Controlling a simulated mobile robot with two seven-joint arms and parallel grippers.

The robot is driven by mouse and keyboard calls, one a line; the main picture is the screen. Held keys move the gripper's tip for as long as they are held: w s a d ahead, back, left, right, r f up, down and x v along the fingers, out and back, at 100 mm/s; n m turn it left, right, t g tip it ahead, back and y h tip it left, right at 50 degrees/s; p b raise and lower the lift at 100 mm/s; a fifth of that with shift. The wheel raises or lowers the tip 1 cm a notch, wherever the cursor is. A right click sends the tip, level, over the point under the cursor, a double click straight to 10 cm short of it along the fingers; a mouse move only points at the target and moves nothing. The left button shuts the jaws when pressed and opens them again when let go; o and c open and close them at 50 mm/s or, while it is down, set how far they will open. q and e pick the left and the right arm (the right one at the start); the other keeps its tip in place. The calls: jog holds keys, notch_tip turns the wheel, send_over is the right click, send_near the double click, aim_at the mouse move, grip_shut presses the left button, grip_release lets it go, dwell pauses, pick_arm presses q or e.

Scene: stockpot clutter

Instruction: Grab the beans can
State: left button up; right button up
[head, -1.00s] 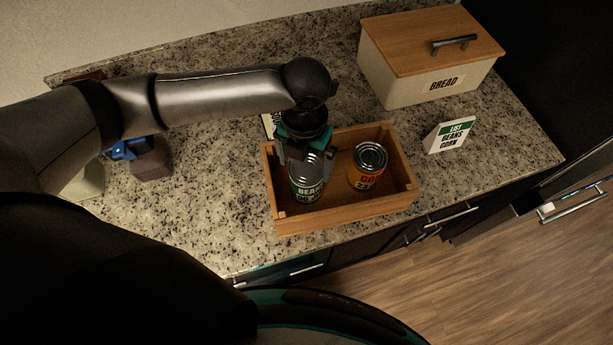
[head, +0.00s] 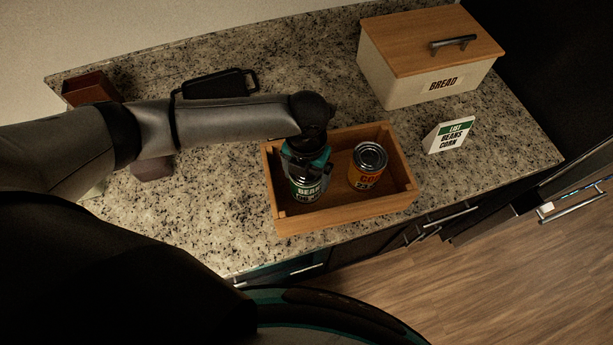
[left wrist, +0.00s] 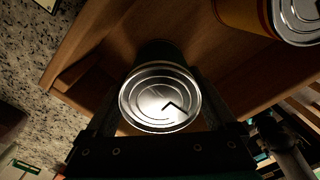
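The beans can (head: 307,188) stands in the left part of the wooden crate, with a green and white label. Its bare metal lid (left wrist: 160,98) fills the middle of the left wrist view. My left gripper (head: 304,168) is lowered over it from above, with one finger on each side of the can. The fingers look open, with narrow gaps beside the can; firm contact does not show. The gripper hides the can's upper part in the head view. My right gripper is not in view.
An orange corn can (head: 368,166) stands to the right in the same crate (head: 345,216); its lid also shows in the left wrist view (left wrist: 298,18). A bread box (head: 425,75), list card (head: 449,135), black case (head: 220,84) and brown box (head: 90,89) stand around the counter.

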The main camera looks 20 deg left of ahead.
pick_arm(q)
jog(key=shift+w, duration=0.1)
grip_shut()
dwell(0.4)
jog(key=shift+r, duration=0.1)
